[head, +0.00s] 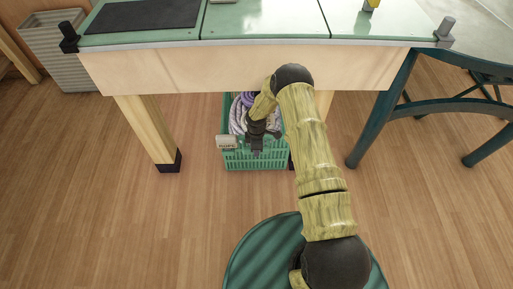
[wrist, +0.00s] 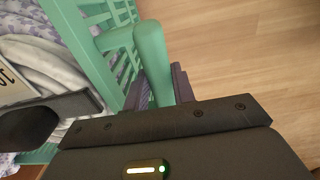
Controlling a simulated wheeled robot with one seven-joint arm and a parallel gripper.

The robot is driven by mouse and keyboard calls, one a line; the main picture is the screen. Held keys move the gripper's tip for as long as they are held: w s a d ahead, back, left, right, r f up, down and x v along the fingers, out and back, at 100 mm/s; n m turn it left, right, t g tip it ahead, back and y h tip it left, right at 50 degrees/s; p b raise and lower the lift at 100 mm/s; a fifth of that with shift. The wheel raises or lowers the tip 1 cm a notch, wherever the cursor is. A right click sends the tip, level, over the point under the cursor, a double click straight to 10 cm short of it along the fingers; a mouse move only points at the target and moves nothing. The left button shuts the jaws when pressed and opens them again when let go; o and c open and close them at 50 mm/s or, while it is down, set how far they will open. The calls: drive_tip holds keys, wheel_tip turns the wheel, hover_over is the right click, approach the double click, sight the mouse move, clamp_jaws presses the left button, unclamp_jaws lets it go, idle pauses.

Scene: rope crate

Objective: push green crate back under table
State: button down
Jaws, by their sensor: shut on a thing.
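The green crate (head: 255,162) stands on the wood floor, partly under the table (head: 240,71), with its near end showing past the table's front edge. It holds coiled rope (head: 237,113) in purple and white. A tag reading "ROPE" (head: 227,142) is on its near left corner. My gripper (head: 256,150) is at the crate's near side. In the wrist view my gripper (wrist: 160,88) is shut on the crate's green handle (wrist: 152,55), and the crate's slatted wall (wrist: 112,50) is beside it. The crate's far end is hidden under the table.
A wooden table leg (head: 150,130) with a dark foot stands left of the crate. Another leg (head: 323,103) is just right, partly behind my arm. A dark green chair (head: 400,110) is at right, a grey basket (head: 62,50) at far left. Floor between left leg and crate is clear.

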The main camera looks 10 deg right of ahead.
drive_tip(key=shift+w, duration=0.1)
drive_tip(key=c, duration=1.2)
unclamp_jaws()
